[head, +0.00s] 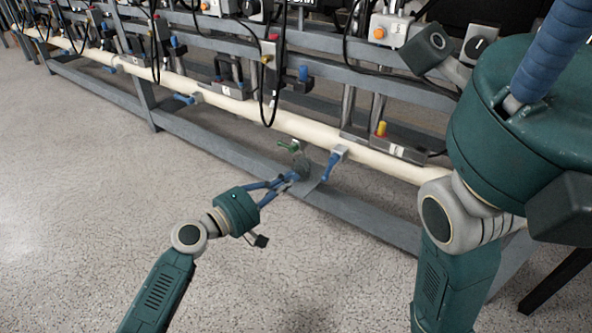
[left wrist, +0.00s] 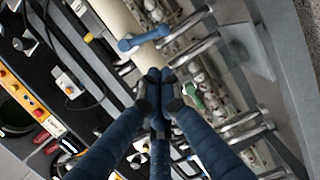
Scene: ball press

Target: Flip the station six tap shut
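In the head view, a blue tap handle (head: 331,166) hangs down from the cream pipe, with a numbered plate (head: 397,150) above and right of it; I cannot read the number surely.
The cream pipe (head: 245,108) runs along the rig with other blue taps (head: 186,98) to the left. A grey lower beam (head: 220,152) lies in front, and black cables (head: 268,95) hang down. The floor (head: 90,180) at left is clear.

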